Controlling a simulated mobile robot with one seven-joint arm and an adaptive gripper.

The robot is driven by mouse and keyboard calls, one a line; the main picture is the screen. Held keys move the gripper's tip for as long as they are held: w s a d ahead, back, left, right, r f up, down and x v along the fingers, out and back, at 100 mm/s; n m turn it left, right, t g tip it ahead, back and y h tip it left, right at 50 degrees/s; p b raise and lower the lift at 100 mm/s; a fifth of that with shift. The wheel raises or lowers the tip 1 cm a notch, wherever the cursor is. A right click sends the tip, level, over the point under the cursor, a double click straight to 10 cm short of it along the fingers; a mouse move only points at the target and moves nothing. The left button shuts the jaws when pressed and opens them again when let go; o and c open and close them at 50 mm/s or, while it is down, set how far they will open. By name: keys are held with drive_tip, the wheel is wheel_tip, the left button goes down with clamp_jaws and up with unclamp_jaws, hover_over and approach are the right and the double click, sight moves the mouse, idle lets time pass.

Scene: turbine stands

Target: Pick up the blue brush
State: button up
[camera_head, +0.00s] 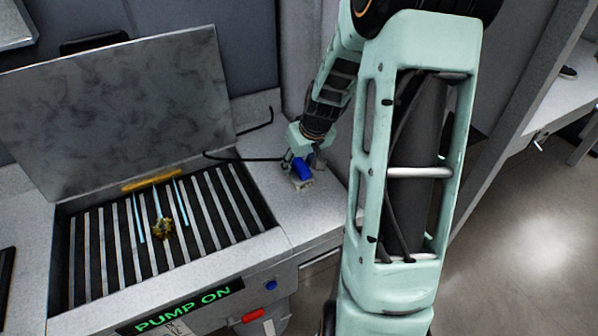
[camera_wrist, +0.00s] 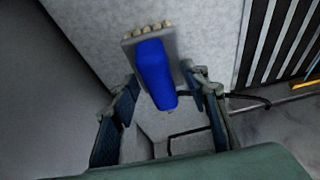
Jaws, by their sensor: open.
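The blue brush (camera_head: 302,169) lies on the grey worktop to the right of the slatted basin in the head view. In the wrist view the blue brush (camera_wrist: 154,74) shows a blue handle, with a grey head and pale bristle tufts at its far end. My gripper (camera_head: 299,162) is low at the brush in the head view. In the wrist view my gripper (camera_wrist: 158,88) is open, with one finger on each side of the brush handle. The fingers look apart from the handle. I cannot tell the exact height of the fingertips above the worktop.
The slatted basin (camera_head: 98,250) holds a small brownish-gold part (camera_head: 162,228). A raised metal lid (camera_head: 115,110) stands behind it. A black hose (camera_head: 243,158) runs across the worktop near my gripper. Red and blue buttons are on the front panel. A wall rises behind the worktop.

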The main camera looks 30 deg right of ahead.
idle(0.3)
drive_tip(key=c, duration=0.8)
drive_tip(key=shift+r, duration=0.15)
